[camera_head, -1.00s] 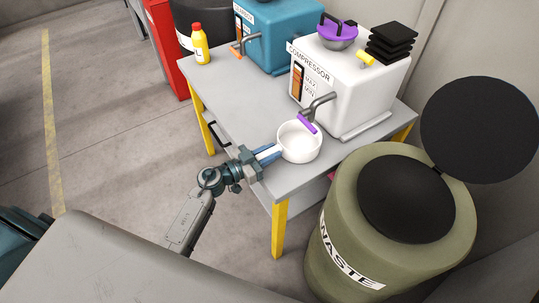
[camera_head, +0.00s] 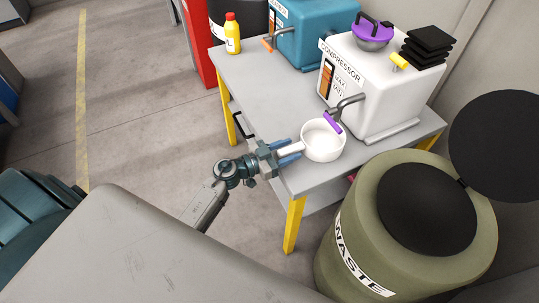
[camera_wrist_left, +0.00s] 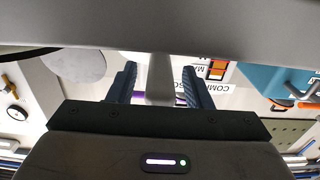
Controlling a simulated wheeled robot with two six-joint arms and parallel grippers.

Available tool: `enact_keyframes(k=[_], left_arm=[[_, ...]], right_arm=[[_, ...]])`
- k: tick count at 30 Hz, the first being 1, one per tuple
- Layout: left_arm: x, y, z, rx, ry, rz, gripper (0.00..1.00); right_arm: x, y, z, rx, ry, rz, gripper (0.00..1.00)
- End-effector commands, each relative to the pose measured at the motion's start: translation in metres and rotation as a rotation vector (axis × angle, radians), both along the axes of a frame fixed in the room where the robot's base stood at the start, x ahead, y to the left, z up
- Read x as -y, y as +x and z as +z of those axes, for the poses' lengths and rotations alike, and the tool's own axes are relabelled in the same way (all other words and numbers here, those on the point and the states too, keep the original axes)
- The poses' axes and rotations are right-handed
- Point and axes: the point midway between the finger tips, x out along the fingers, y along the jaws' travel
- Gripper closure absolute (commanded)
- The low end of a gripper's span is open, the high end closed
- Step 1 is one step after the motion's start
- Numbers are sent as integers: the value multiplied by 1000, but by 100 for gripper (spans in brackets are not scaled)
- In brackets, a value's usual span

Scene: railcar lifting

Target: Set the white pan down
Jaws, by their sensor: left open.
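The white pan (camera_head: 323,143) is at the front of the grey table (camera_head: 262,92), upright, beneath the grey spout with the purple lever (camera_head: 333,122) of the white compressor (camera_head: 372,95). It appears to rest on the tabletop. Its white handle (camera_head: 291,148) points left. My left gripper (camera_head: 288,152) is open, with its blue fingers on either side of the handle. In the left wrist view the white handle (camera_wrist_left: 160,80) lies between the two spread fingers. The pan's underside is hidden. My right gripper is not in view.
An olive waste bin (camera_head: 345,225) with a black lid stands close at the right of the table. A yellow bottle (camera_head: 232,35) and a blue machine (camera_head: 308,35) stand farther back. A purple pot (camera_head: 374,35) and stacked black plates (camera_head: 428,47) sit on the compressor.

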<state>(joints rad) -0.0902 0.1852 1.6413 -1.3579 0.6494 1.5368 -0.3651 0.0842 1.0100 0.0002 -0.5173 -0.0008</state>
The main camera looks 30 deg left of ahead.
Motion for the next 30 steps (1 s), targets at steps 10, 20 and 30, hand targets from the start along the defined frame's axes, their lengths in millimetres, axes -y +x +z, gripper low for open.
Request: enact_keyframes(k=[10,20,30], left_arm=[[-46,-59,0,-4,5,-1,55],[-64,-82,1,0,2,0,55],[-81,-78,-31,-33,4,111,55]], right_arm=[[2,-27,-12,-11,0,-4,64],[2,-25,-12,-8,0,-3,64],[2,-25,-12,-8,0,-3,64]])
